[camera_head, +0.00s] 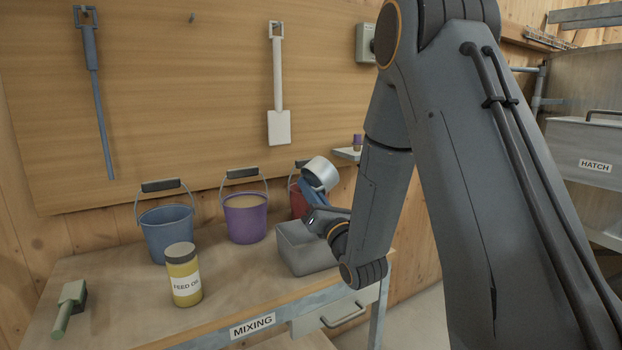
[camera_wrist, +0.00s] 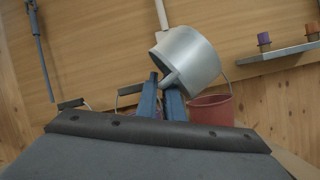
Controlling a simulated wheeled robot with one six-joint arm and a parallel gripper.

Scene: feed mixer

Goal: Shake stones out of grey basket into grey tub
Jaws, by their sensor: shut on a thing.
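My gripper (camera_head: 313,194) has blue fingers and is shut on the handle of a round, light grey metal vessel (camera_head: 320,172), which I take for the grey basket. In the wrist view the basket (camera_wrist: 192,58) is tilted, with its handle between the fingertips (camera_wrist: 163,98). Its opening and inside are hidden, and I see no stones. The grey tub (camera_head: 308,260) is rectangular and stands at the right end of the bench. The basket is held above the tub's back part, apart from it. The arm hides part of the tub's right side.
A blue bucket (camera_head: 167,235), a purple bucket (camera_head: 245,222) and a red bucket (camera_head: 298,202) stand along the back of the bench. A yellow jar (camera_head: 184,278) and a green-handled brush (camera_head: 68,308) are in front. Small cups stand on a wall shelf (camera_wrist: 280,52).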

